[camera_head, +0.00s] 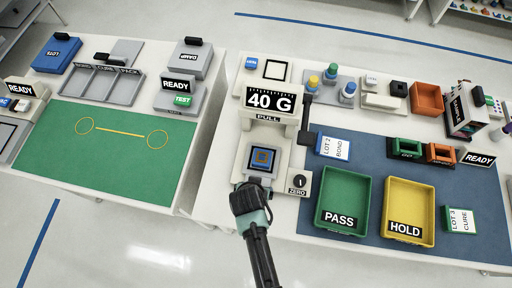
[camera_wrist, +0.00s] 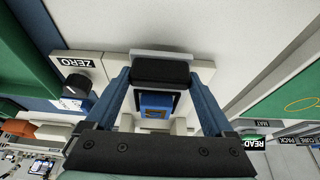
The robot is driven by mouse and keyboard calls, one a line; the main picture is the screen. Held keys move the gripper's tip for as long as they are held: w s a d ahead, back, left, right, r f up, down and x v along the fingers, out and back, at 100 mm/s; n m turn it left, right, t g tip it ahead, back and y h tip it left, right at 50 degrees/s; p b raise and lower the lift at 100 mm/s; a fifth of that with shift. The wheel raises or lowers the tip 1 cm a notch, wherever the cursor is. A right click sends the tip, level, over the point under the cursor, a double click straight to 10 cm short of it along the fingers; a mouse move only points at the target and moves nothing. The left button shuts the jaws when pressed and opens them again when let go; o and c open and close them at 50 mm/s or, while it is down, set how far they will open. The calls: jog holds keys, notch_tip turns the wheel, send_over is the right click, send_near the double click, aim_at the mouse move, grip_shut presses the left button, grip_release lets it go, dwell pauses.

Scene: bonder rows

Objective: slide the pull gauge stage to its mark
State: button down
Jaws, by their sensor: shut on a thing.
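The pull gauge (camera_head: 270,97) reads 40 G above its PULL label. Its stage (camera_head: 248,166) lies in front of it, carrying a blue piece (camera_head: 263,158) with a gold square outline. The blue piece also shows in the wrist view (camera_wrist: 155,101). My gripper (camera_head: 249,189) is at the near edge of the stage. In the wrist view my gripper (camera_wrist: 160,80) has its blue fingers either side of a black handle (camera_wrist: 160,71) and is shut on it. I cannot make out the stage's mark; the gripper hides the stage's near edge.
A ZERO knob box (camera_head: 299,182) stands just right of the stage. Farther right are the green PASS tray (camera_head: 344,180) and yellow HOLD tray (camera_head: 408,190). The LOT 2 block (camera_head: 333,146) is behind PASS. A floor gap separates the left bench with its green mat (camera_head: 124,165).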

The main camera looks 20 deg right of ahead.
grip_release()
jog(key=shift+s+a+f, duration=0.15)
jog(key=shift+s, duration=0.05)
jog(key=shift+r, duration=0.2)
jog(key=b+v, duration=0.1)
jog(key=v, duration=1.1)
jog(key=shift+r, duration=0.35)
